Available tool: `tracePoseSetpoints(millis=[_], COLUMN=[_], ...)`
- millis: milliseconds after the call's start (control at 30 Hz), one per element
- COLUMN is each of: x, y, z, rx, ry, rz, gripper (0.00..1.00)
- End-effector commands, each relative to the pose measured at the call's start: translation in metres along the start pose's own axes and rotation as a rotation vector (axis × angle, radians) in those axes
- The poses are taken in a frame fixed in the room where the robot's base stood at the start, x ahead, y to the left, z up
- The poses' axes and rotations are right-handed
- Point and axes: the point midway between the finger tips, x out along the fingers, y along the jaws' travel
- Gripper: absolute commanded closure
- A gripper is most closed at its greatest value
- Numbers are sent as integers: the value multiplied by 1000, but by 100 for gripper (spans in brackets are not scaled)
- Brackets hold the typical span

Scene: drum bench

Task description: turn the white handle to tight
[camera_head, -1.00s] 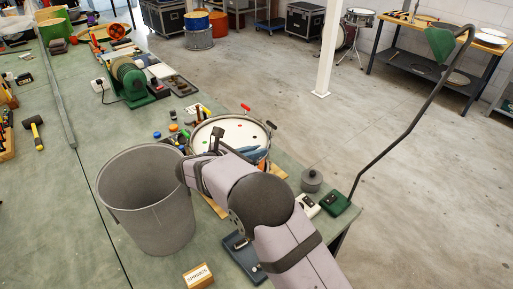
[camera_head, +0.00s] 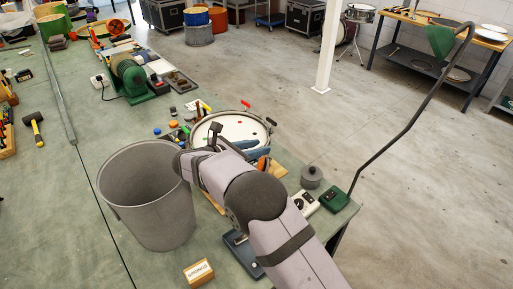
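A drum (camera_head: 232,127) with a pale head lies on the bench. Small coloured marks dot its head, and handles stand around its rim. A red handle (camera_head: 245,103) is at its far side and a dark red-tipped one (camera_head: 270,122) at its right. I cannot make out the white handle; my arm covers the drum's near side. My arm comes in from the bottom right and bends at the drum's near left. I cannot make out my gripper's fingers, or whether they touch a handle. Blue shapes (camera_head: 258,153) show over the drum's near right; I cannot tell what they are.
A grey bin (camera_head: 150,205) stands close left of my arm. A small box labelled springs (camera_head: 198,272) is at the front. A grey lidded pot (camera_head: 311,177) and a green lamp base (camera_head: 335,200) stand right of the drum. Small tools lie behind it.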

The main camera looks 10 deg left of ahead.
Motion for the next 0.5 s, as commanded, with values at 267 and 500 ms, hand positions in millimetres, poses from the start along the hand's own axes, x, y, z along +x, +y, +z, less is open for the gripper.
tracePoseSetpoints(millis=[267, 500], x=[-9, -41], y=[0, 1], z=[-2, -2], rx=[1, 1], ry=[1, 1], rz=[1, 4], gripper=[72, 72])
